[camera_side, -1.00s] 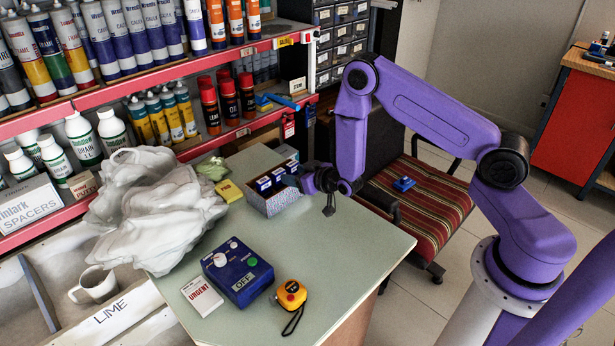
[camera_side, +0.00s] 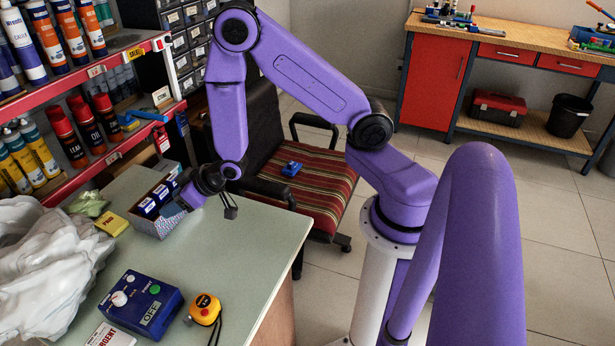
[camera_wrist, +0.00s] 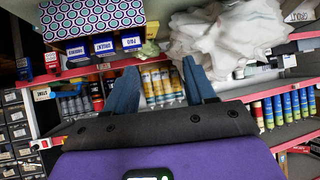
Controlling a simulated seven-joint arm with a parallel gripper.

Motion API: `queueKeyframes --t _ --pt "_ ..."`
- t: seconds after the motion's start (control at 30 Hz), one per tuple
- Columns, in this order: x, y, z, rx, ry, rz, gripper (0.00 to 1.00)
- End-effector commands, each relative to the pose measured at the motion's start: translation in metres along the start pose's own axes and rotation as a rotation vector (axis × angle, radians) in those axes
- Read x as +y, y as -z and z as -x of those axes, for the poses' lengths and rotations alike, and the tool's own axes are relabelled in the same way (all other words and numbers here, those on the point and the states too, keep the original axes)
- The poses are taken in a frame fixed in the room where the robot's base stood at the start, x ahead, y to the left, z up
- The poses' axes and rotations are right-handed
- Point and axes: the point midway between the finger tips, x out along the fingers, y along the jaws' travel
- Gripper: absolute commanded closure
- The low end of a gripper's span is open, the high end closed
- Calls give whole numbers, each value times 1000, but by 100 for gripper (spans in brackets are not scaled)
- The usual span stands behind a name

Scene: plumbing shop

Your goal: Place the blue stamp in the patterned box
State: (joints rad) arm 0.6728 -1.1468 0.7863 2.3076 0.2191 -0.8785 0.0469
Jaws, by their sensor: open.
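A small blue object (camera_side: 291,168), which looks like the blue stamp, lies on the striped seat of the chair. The patterned box (camera_side: 155,226) stands on the pale green bench top with several blue blocks with white labels in it. In the wrist view the box's dotted side (camera_wrist: 95,14) is at the upper left, with labelled blue blocks (camera_wrist: 103,46) below it. My gripper (camera_side: 184,197) is just right of the box in the side view, fingers towards it. In the wrist view its blue fingers (camera_wrist: 161,88) are spread with nothing between them. The stamp is not in the wrist view.
A blue control box (camera_side: 142,303) and a yellow tape measure (camera_side: 205,309) sit on the bench. A white plastic bag (camera_side: 45,265) lies at the left. Shelves of tubes and cans (camera_side: 75,140) rise behind. The chair's armrest (camera_side: 315,122) stands beside the seat.

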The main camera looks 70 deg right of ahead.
Motion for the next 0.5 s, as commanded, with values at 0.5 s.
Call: queueKeyframes --t 0.5 --pt "-109 -33 189 -520 334 403 45"
